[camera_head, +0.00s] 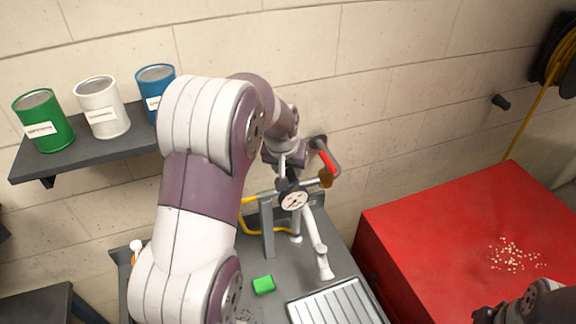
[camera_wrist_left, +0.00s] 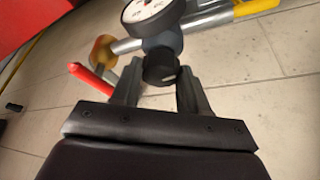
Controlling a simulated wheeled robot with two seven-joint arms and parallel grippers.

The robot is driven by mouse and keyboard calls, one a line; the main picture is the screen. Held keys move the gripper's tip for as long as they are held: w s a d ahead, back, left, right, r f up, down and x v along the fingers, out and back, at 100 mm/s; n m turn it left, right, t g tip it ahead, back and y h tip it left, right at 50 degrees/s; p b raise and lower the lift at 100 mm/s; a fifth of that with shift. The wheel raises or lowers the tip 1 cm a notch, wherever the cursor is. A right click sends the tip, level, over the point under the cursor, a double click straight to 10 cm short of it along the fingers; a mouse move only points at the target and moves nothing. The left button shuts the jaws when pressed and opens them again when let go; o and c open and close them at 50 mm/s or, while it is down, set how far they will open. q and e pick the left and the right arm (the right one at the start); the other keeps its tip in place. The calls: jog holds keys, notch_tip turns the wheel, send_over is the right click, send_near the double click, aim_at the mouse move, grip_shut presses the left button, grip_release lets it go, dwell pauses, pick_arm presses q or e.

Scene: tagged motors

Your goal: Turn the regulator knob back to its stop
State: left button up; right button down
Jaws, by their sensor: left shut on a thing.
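The regulator knob (camera_wrist_left: 160,68) is a dark round knob under the regulator body in the left wrist view. My left gripper (camera_wrist_left: 160,82) is shut on it, with one finger on each side. A white round gauge (camera_head: 294,199) with a needle sits on the regulator; it also shows, cut off, at the top of the left wrist view (camera_wrist_left: 148,8). In the head view my left gripper (camera_head: 288,182) is beside the gauge, and the knob cannot be made out there. My right gripper (camera_head: 486,313) is partly visible at the bottom right, too unclear to read its fingers.
A metal pipe with a red-handled lever (camera_head: 328,160) and a yellow hose (camera_head: 250,226) adjoin the regulator. A green block (camera_head: 263,285) and a ribbed tray (camera_head: 336,306) lie on the grey bench. A red surface (camera_head: 430,235) with scattered pellets stands right. Cans (camera_head: 102,108) stand on a shelf.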

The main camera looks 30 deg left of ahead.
pick_arm(q)
jog(key=shift+f+n+y+b, duration=0.15)
jog(key=shift+n+y+b, duration=0.25)
jog(key=shift+n+b, duration=0.55)
jog(key=n+b, duration=0.1)
jog(key=b, duration=0.1)
jog(key=n+g+y+b, duration=0.1)
jog(key=n+b, duration=0.1)
jog(key=shift+w+d+f+n, duration=0.1)
jog(key=shift+w+d+n, duration=0.05)
jog(key=shift+n, duration=0.1)
jog(key=shift+n+g+y+b, duration=0.3)
jog(key=shift+n+b, duration=0.15)
jog(key=shift+n, duration=0.35)
jog(key=shift+r+n, duration=0.25)
jog(key=shift+n, duration=0.25)
jog(key=shift+r+n, duration=0.15)
jog(key=shift+n, duration=0.25)
jog(key=n+p, duration=0.1)
jog(key=p, duration=0.1)
jog(key=n+g+p, duration=0.1)
jog(key=p, duration=0.1)
jog(key=n+g+y+p, duration=0.1)
jog(key=n, duration=0.1)
jog(key=shift+w+r+p, duration=0.15)
jog(key=shift+r+p, duration=0.1)
jog(key=shift+p, duration=0.15)
jog(key=shift+f+n+g+p, duration=0.35)
jog(key=shift+n+p, duration=0.55)
jog(key=shift+p, duration=0.45)
